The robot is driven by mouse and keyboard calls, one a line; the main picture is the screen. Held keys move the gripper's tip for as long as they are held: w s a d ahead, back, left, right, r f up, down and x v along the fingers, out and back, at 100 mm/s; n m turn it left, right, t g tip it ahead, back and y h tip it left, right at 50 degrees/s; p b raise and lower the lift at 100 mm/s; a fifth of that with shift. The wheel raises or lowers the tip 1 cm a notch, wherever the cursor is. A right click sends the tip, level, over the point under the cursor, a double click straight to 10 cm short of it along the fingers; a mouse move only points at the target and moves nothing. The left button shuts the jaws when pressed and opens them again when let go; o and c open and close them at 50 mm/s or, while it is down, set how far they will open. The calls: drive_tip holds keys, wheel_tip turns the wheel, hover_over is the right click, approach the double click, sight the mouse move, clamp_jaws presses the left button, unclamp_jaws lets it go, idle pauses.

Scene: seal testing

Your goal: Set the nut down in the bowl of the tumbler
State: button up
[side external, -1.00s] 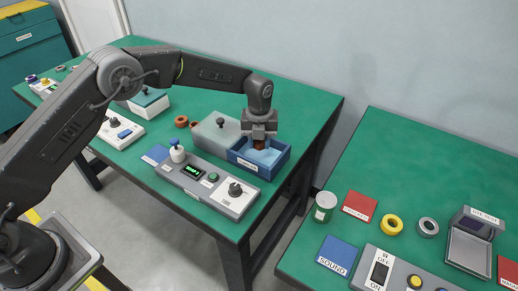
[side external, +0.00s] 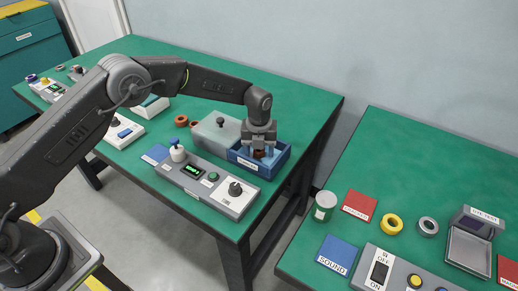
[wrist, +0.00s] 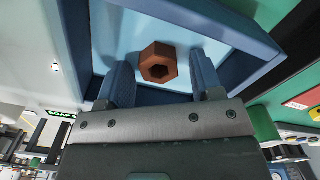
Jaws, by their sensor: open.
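The nut (wrist: 158,62) is a copper-brown hexagonal ring in the wrist view. It sits over the pale blue floor of the blue open bowl (wrist: 230,27), between my two fingers with a gap on each side. In the side view the nut (side external: 259,154) shows low inside the bowl (side external: 279,164), partly hidden by my fingers. My gripper (side external: 260,149) is open, pointing down into the bowl around the nut. The tumbler's grey lidded part (side external: 216,132) with a dark knob stands left of the bowl.
Brown rings (side external: 181,121) lie behind left. A second green table (side external: 430,190) at right holds a can, rings, cards and a switch box.

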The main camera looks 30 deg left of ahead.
drive_tip(key=shift+r, duration=0.1)
drive_tip(key=s+a+r+n+t, duration=0.1)
drive_tip(key=s+r+n, duration=0.15)
drive_tip(key=r, duration=0.55)
drive_tip(key=s+a+r+n, duration=0.2)
drive_tip(key=r+n, duration=0.1)
drive_tip(key=r, duration=0.5)
drive_tip(key=s+a+r+n+t, duration=0.1)
drive_tip(key=s+r+n, duration=0.1)
drive_tip(key=r, duration=0.6)
drive_tip(key=s+a+r+n+t, duration=0.1)
drive_tip(key=s+a+r+n, duration=0.2)
drive_tip(key=s+r+n, duration=0.45)
drive_tip(key=s+a+f+n+t, duration=0.1)
drive_tip(key=s+a+f+n, duration=0.1)
drive_tip(key=s+n, duration=0.5)
drive_tip(key=s+a+f+n+t, duration=0.1)
drive_tip(key=s+f+n, duration=0.1)
drive_tip(key=s+n, duration=0.6)
drive_tip(key=s, duration=0.6)
drive_tip(key=shift+s+a+t, duration=0.2)
drive_tip(key=shift+a+t, duration=0.1)
drive_tip(key=shift+a, duration=0.1)
drive_tip(key=shift+c, duration=0.4)
